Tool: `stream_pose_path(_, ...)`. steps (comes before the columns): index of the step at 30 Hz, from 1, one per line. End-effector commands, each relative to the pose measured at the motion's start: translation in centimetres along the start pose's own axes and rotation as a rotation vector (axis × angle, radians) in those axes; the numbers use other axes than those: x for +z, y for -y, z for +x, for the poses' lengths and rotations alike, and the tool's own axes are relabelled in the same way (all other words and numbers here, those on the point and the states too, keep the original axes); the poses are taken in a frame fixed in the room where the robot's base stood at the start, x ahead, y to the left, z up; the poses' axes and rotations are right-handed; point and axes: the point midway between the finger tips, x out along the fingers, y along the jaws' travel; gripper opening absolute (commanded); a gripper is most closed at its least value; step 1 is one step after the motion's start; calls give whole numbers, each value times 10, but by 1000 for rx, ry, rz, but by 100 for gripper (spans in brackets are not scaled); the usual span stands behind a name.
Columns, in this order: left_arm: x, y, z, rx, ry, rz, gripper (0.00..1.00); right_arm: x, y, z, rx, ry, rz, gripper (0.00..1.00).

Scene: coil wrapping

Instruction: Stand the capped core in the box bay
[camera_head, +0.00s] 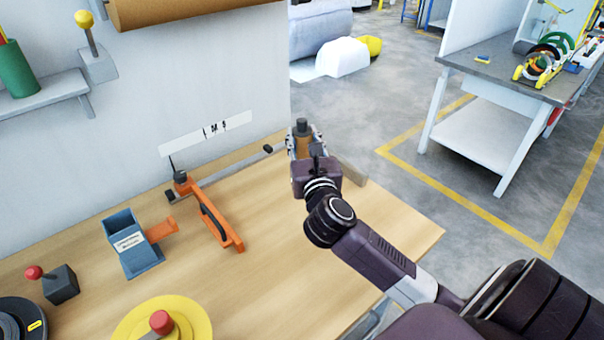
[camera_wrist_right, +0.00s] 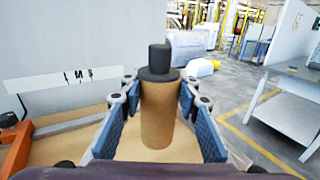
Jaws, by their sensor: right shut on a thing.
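The capped core is a brown cardboard tube (camera_wrist_right: 158,115) with a dark grey cap (camera_wrist_right: 159,62) on top. It stands upright between the blue-padded fingers of my right gripper (camera_wrist_right: 160,128), which is shut on it. In the head view the cap (camera_head: 302,125) shows above my right gripper (camera_head: 305,141), over the far part of the wooden bench (camera_head: 290,250). The core's lower end is hard to see, so I cannot tell whether it touches the bench. I cannot make out the box bay. My left gripper is not in view.
An orange-handled tool (camera_head: 222,228) with a metal bar lies left of my right arm. A blue-grey labelled holder (camera_head: 130,245), a red-knobbed block (camera_head: 60,283) and a yellow disc (camera_head: 165,322) stand nearer. A wall (camera_head: 200,80) backs the bench. Open floor lies right.

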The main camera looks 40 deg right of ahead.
Motion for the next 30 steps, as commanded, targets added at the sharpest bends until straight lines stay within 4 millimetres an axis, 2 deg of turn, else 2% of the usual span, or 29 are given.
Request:
stream_pose_path(1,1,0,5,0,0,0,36,-18,0,0,1,-6,-4,6)
stream_pose_path(4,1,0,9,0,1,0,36,-38,0,0,0,-4,-2,6)
stream_pose_path(11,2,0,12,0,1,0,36,-59,0,0,1,1,1,6)
stream_pose_path(18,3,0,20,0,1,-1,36,-94,0,0,1,-1,0,6)
stream_pose_path(30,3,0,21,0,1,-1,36,-100,-1,0,2,1,1,6)
